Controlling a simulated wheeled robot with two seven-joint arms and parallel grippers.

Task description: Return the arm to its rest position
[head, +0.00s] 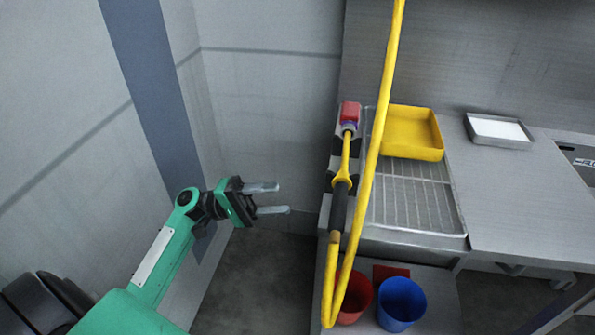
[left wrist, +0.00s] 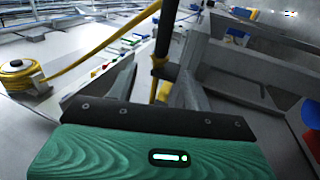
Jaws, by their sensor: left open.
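My left gripper (head: 265,199) is on the end of the green arm that comes in from the left in the head view. Its two grey fingers are apart, with nothing between them, and point right. It is in the air left of the counter, apart from the sprayer with its black grip (head: 338,206) and yellow hose (head: 372,160). In the left wrist view the yellow hose (left wrist: 100,45) shows beyond the gripper's green body (left wrist: 150,152). My right gripper is not in view.
A yellow tray (head: 411,132) stands at the back of the wire drainer (head: 412,200). A shallow metal tray (head: 498,131) lies on the counter (head: 510,200). A red bucket (head: 354,298) and a blue bucket (head: 401,304) stand below. Walls close off the left and back.

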